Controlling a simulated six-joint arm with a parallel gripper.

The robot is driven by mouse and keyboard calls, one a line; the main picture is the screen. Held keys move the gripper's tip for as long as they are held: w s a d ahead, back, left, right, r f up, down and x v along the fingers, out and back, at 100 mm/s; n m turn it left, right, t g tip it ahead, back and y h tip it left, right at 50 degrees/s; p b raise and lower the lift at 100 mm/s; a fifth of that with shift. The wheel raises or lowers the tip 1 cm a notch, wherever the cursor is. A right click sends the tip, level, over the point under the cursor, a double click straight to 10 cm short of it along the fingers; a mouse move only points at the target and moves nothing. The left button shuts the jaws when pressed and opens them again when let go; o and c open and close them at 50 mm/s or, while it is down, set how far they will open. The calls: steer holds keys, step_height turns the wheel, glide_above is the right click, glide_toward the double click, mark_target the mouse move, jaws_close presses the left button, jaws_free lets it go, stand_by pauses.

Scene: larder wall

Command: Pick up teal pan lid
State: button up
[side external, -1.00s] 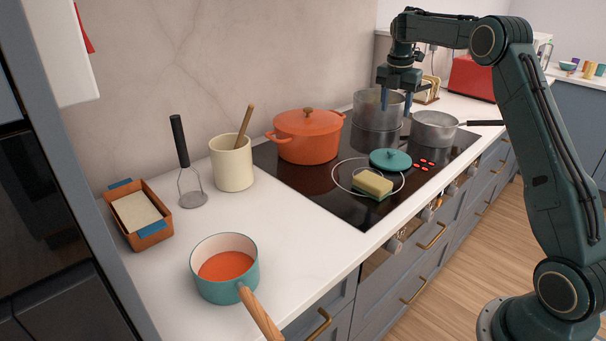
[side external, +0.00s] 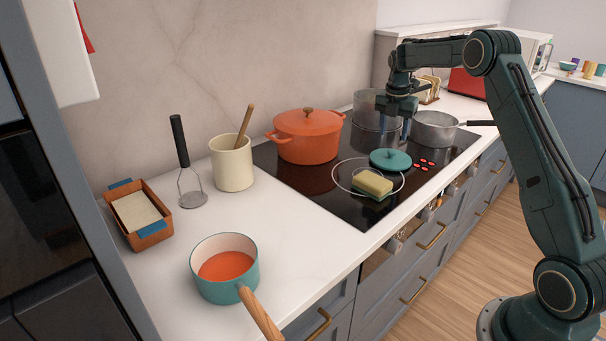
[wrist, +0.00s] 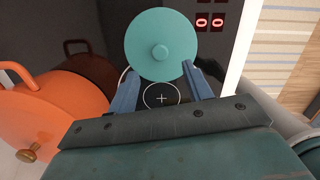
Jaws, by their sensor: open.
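The teal pan lid (side external: 391,159) is a round disc with a small knob, lying on the black cooktop. In the wrist view the lid (wrist: 161,45) is seen from above, just beyond my fingertips, with its knob near its middle. My gripper (side external: 393,138) points down above the cooktop, behind the lid and apart from it in the side view. Its two blue fingers stand apart with nothing between them, as the wrist view also shows my gripper (wrist: 160,80).
An orange pot (side external: 308,137) stands left of my gripper. A tall steel pot (side external: 370,112) and a grey saucepan (side external: 434,128) stand close around it. A yellow sponge (side external: 373,183) lies in front of the lid.

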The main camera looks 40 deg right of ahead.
mark_target(392, 151)
steer(key=shift+d+f, duration=0.1)
steer(key=shift+f, duration=0.6)
steer(key=shift+d+f, duration=0.2)
steer(key=shift+f, duration=1.1)
steer(key=shift+d+f, duration=0.2)
steer(key=shift+f, duration=1.05)
jaws_close()
steer(key=shift+r, duration=0.1)
step_height(392, 151, up, 10)
steer(key=shift+a, duration=0.1)
